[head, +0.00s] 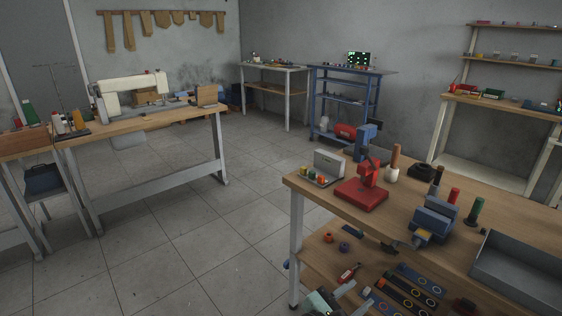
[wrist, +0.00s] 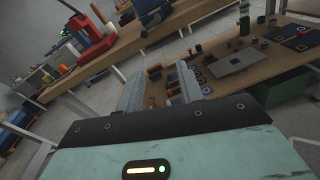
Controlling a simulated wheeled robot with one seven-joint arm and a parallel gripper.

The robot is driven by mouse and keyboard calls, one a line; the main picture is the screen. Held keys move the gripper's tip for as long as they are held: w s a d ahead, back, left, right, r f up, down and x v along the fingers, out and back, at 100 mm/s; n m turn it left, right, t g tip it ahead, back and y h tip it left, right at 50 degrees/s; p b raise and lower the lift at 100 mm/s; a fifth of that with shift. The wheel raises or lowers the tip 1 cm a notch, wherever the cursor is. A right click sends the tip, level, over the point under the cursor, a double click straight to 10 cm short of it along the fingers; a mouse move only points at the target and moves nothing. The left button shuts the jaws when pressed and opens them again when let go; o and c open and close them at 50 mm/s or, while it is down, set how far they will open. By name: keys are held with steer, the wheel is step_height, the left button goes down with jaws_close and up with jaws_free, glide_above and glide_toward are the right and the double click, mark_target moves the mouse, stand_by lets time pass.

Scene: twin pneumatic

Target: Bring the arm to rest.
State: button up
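My gripper (head: 358,291) shows at the bottom of the head view, its pale teal body cut by the frame edge. It is beside the front of the wooden workbench (head: 335,196), near the lower shelf (head: 318,262). In the wrist view my gripper (wrist: 159,88) has its two grey ribbed fingers apart, with nothing held between them. The fingers point toward the lower shelf and the small parts on it. I cannot tell the exact gap to the shelf. Most of my arm is out of view.
The bench holds a red press (head: 362,192), a blue vise (head: 436,218) and a grey tray (head: 520,268). Dark blue strips (head: 408,292) and small parts lie on the shelf. A sewing machine table (head: 150,117) stands left. The tiled floor between is clear.

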steer(key=s+a+r+m+g+y, duration=0.1)
steer(key=s+r+m+g+y, duration=0.1)
steer(key=s+m+g+y, duration=0.75)
steer(key=s+a+r+m+y, duration=0.1)
steer(key=s+r, duration=0.3)
steer(key=r, duration=0.5)
steer(key=s+a+r+m+y, duration=0.2)
steer(key=s+r+m+y, duration=0.2)
steer(key=r, duration=0.5)
steer(key=shift+a, duration=0.15)
